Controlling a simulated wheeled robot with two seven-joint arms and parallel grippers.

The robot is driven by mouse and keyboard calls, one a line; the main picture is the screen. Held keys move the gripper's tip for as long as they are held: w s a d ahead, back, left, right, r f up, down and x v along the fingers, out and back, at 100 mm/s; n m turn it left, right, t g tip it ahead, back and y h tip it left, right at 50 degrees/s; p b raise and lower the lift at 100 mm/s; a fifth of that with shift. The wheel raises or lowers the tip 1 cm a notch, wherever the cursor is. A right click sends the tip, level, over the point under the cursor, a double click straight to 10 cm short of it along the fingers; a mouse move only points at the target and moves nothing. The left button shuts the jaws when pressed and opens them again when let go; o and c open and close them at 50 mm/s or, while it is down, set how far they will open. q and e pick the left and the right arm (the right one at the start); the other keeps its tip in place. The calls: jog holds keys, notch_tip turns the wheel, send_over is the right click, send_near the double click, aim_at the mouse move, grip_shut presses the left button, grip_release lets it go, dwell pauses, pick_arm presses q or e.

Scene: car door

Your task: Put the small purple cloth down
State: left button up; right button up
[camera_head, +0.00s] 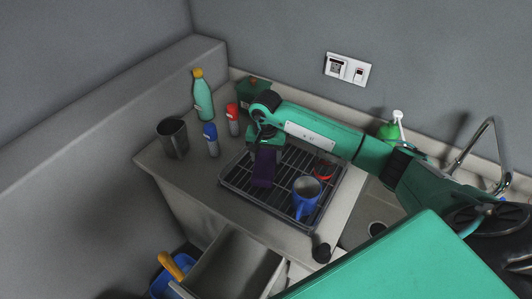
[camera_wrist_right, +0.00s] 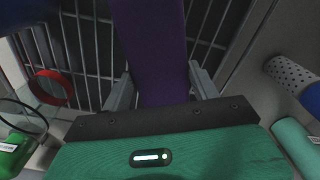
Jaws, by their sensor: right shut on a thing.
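The small purple cloth (camera_head: 264,167) hangs down from my right gripper (camera_head: 265,147) over the left part of the dark wire rack in the head view. In the right wrist view the purple cloth (camera_wrist_right: 160,50) lies between the two fingers of the right gripper (camera_wrist_right: 162,88), which is shut on it. Rack bars (camera_wrist_right: 85,40) show behind the cloth. Whether the cloth's lower end touches the rack is hard to tell. My left gripper is not in view.
The rack (camera_head: 240,187) holds a blue mug (camera_head: 306,191) and a red item (camera_head: 325,170). Left of it stand a blue-capped shaker (camera_head: 211,140), a red-capped one (camera_head: 233,119), a green bottle (camera_head: 203,98) and a dark metal cup (camera_head: 172,139). An open drawer (camera_head: 238,262) is below.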

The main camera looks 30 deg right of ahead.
aim_at(266, 158)
jog(key=shift+f, duration=0.1)
jog(key=shift+f+b, duration=0.2)
jog(key=shift+b, duration=0.2)
jog(key=o, duration=0.9)
jog(key=shift+r, duration=0.15)
jog(key=shift+r+p, duration=0.2)
jog(key=shift+p, duration=0.25)
jog(key=shift+r+b, duration=2.45)
jog(key=shift+r, duration=3.45)
